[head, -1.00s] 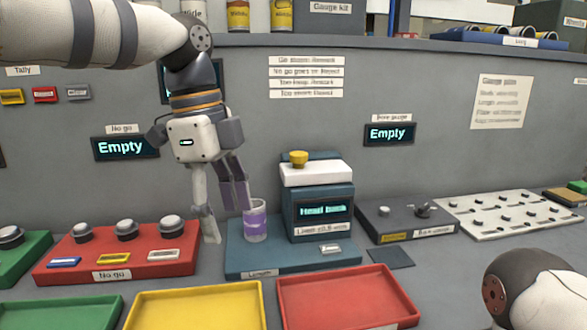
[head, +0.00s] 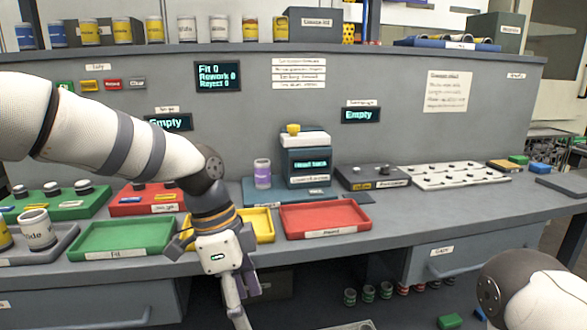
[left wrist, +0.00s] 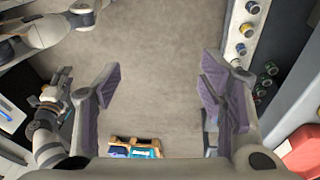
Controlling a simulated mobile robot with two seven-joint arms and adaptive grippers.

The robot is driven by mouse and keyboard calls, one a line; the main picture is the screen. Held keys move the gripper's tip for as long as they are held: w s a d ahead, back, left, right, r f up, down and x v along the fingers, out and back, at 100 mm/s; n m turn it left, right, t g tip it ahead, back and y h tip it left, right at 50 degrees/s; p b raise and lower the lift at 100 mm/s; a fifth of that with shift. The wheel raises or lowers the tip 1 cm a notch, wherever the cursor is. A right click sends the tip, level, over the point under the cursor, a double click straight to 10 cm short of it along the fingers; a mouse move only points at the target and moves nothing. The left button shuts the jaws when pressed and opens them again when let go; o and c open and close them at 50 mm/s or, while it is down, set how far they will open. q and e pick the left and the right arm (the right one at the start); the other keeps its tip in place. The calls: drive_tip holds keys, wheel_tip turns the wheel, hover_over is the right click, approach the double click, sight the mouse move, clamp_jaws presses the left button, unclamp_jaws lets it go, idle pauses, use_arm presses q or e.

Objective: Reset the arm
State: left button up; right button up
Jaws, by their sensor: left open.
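My left gripper (head: 243,300) hangs pointing down in front of the bench's front edge, below the trays. It also shows in the left wrist view (left wrist: 160,88), with its fingers spread wide and bare floor between them. It holds nothing. My right arm shows only as a rounded link (head: 535,295) at the lower right of the head view; its gripper is not in that view. A clear and purple cylinder (head: 262,174) stands upright on the teal gauge (head: 305,164), left of its display block, well apart from my left gripper.
Green (head: 120,238), yellow (head: 262,218) and red (head: 325,219) trays line the bench front; the yellow one is partly behind my left arm. A cup (head: 38,230) stands at the left. Several cans stand on the floor under the bench. Open floor lies below my left gripper.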

use_arm(q)
drive_tip(key=s+a+f+n+g, duration=0.1)
drive_tip(key=s+f+n, duration=0.4)
drive_tip(key=s+f, duration=0.5)
drive_tip(key=s+a+f+n, duration=0.2)
drive_tip(key=s+f+n, duration=0.35)
drive_tip(key=f, duration=0.75)
drive_tip(key=s+a+f+n+y, duration=0.1)
drive_tip(key=s+a+n, duration=0.2)
drive_tip(key=s+a, duration=0.3)
drive_tip(key=s+a+f+n+y, duration=0.1)
drive_tip(key=s+a, duration=0.4)
drive_tip(key=s, duration=1)
drive_tip(key=f+n, duration=0.1)
drive_tip(key=n, duration=0.1)
drive_tip(key=shift+s+a+f+n+y, duration=0.2)
drive_tip(key=shift+a+f+n+y, duration=0.1)
drive_tip(key=shift+a+n, duration=0.05)
